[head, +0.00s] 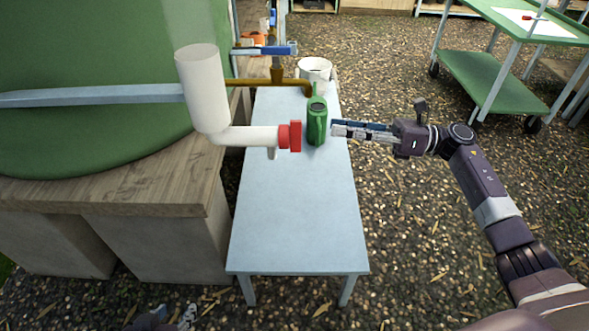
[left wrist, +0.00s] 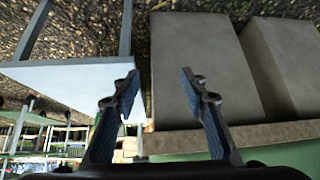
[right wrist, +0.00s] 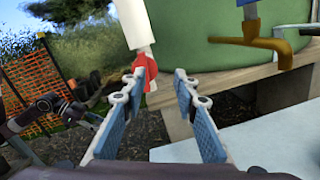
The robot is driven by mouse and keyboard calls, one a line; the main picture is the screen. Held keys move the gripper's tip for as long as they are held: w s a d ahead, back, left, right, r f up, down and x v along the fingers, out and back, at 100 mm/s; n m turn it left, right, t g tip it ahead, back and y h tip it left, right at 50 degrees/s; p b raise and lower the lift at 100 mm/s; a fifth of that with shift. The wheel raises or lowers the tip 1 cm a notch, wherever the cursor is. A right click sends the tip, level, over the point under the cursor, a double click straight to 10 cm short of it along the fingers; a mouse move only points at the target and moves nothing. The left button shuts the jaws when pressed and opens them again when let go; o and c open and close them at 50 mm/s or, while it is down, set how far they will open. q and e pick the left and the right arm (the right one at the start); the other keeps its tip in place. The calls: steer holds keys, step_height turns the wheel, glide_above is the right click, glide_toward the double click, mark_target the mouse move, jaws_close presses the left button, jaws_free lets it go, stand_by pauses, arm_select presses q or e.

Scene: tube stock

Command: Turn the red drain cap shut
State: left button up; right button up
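The red drain cap (head: 290,136) sits on the open end of a white pipe (head: 245,136) that juts out over the pale blue table. My right gripper (head: 333,129) is to the right of the cap, pointing at it, with a gap between. In the right wrist view the cap (right wrist: 149,70) shows just beyond the fingertips, nearer the left finger; the right gripper (right wrist: 156,83) is open and empty. My left gripper (head: 187,316) shows only in part at the bottom edge of the head view. In the left wrist view it (left wrist: 160,77) is open and empty.
A green watering can (head: 317,122) stands on the table (head: 295,220) close behind the right fingertips. A white pot (head: 314,68) and a brass tap (head: 277,72) with a blue handle are farther back. The table's front is clear. A green cart (head: 490,82) stands at the far right.

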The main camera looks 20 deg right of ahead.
mark_target(290, 137)
arm_select(q)
steer(key=shift+s+a+r+b, duration=0.3)
steer(key=shift+s+a+r, duration=0.2)
steer(key=shift+s+r, duration=0.15)
arm_select(e)
steer(key=a+n+g, duration=0.1)
steer(key=a+n, duration=0.2)
steer(key=a, duration=0.5)
steer(key=shift+a+g, duration=0.2)
steer(key=shift+g, duration=0.2)
steer(key=shift+s+f, duration=0.1)
arm_select(q)
steer(key=shift+s, duration=0.1)
arm_select(e)
jaws_close()
